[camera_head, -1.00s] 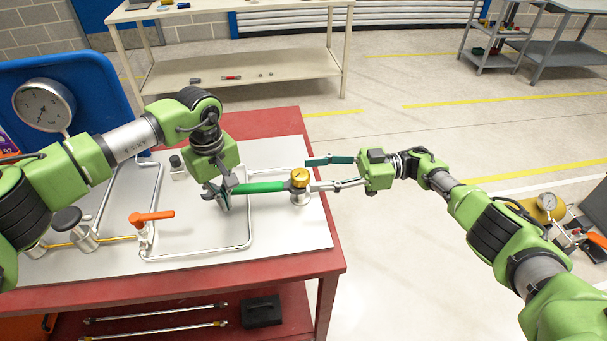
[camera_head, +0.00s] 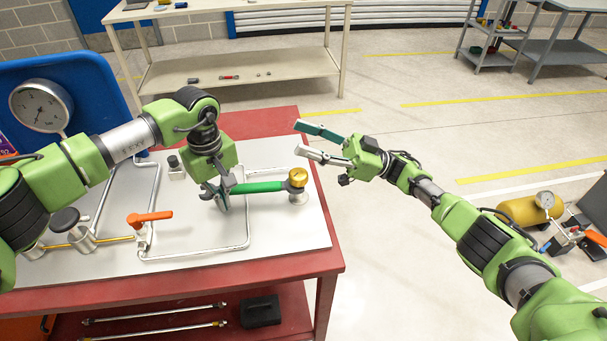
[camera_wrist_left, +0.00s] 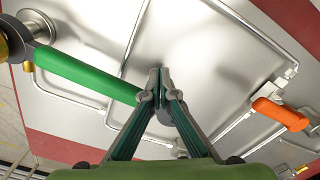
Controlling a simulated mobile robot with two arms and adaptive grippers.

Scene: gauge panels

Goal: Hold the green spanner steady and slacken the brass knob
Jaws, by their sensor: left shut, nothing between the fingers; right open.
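The green spanner (camera_head: 258,187) lies roughly level above the grey panel (camera_head: 290,228), its right end at the fitting under the brass knob (camera_head: 298,175). In the left wrist view its green handle (camera_wrist_left: 85,75) runs from the upper left to behind my fingers, and the knob (camera_wrist_left: 3,46) is cut by the left edge. My left gripper (camera_head: 223,206) is shut at the spanner's left end, with nothing between its fingers; its closed tips also show in the left wrist view (camera_wrist_left: 160,74). My right gripper (camera_head: 299,138) is open and empty, behind the knob and apart from it.
An orange lever (camera_head: 151,217), a black knob (camera_head: 66,220) and bent pipes (camera_head: 200,256) are on the panel to the left. A pressure gauge (camera_head: 41,104) stands at the back left. The panel lies on a red table (camera_head: 180,279).

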